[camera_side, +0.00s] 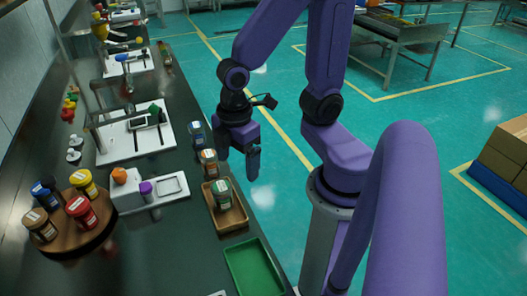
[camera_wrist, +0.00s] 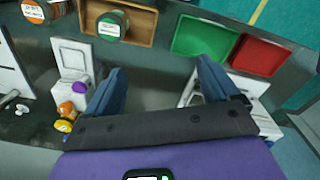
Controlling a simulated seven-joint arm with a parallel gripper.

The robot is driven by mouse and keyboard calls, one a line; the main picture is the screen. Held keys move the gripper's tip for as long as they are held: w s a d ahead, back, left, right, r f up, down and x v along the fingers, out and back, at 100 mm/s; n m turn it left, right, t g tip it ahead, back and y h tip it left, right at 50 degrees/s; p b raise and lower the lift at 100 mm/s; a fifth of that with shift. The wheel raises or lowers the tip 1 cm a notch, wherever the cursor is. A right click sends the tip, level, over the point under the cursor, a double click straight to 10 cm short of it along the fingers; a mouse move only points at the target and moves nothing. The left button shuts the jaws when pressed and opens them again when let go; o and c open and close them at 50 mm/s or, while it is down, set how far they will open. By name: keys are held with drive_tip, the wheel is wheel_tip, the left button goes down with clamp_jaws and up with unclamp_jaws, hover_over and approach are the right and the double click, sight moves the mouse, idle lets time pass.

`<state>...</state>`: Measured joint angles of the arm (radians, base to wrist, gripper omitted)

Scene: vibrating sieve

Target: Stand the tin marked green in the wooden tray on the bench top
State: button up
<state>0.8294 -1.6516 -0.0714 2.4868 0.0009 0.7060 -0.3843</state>
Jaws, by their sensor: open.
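In the wrist view the green tin (camera_wrist: 112,25) shows toward the left part of the wooden tray (camera_wrist: 147,27). My gripper (camera_side: 239,156) is open and empty, above and to the right of the tray in the side view, apart from the tin. In the wrist view the spread fingers of my gripper (camera_wrist: 160,65) have only bench between them.
An orange-banded tin (camera_side: 208,162) and a blue-banded tin (camera_side: 196,134) stand behind the tray. A round wooden stand (camera_side: 78,240) holds several tins. A green tray (camera_side: 254,268) lies in front; a red tray (camera_wrist: 258,55) shows beside it in the wrist view.

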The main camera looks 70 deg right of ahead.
drive_tip(key=s+r+m, duration=0.1)
drive_tip(key=s+r, duration=0.3)
drive_tip(key=s, duration=0.3)
drive_tip(key=shift+w, duration=0.1)
idle(1.0)
